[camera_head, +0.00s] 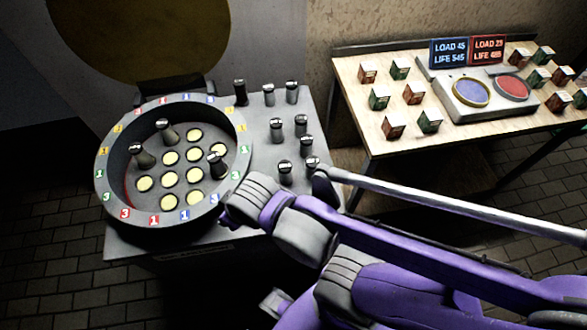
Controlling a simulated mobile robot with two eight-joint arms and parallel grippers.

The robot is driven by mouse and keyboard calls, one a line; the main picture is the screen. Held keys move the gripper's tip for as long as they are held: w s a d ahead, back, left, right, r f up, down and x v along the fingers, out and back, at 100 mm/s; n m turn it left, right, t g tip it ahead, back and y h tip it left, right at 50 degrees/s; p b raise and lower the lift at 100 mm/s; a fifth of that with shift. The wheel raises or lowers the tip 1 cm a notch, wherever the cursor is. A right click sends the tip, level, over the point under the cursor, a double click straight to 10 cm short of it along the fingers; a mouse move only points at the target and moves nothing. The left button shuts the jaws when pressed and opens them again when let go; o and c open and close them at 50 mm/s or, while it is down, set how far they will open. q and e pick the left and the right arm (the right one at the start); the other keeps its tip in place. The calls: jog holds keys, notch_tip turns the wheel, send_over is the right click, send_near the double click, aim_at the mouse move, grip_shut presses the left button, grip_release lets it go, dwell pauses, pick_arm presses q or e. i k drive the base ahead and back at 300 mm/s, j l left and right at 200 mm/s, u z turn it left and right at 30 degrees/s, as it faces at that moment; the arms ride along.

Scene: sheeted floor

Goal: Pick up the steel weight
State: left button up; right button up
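Several small cylindrical weights with pale-marked tops stand on a grey table. The lighter grey ones, which look like steel, include one at the back (268,95) and one farther forward (277,131). A darker weight (240,93) stands at the back left of these. In the round tray (122,211) are three dark weights: one at the left (142,155), one at the back (166,131) and one at the right (217,165). My purple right arm enters from the right, and its gripper (226,215) is by the tray's front-right rim. Its fingers are mostly hidden. My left gripper is out of view.
The tray has yellow discs (171,158) on its floor and coloured numbers around its rim. At the right, a wooden table (362,108) holds red and green cubes, a two-pan device (473,105) and LOAD/LIFE displays (468,51). A narrow gap separates the tables.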

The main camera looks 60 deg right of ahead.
aim_at(284, 167)
jog(key=z, duration=1.95)
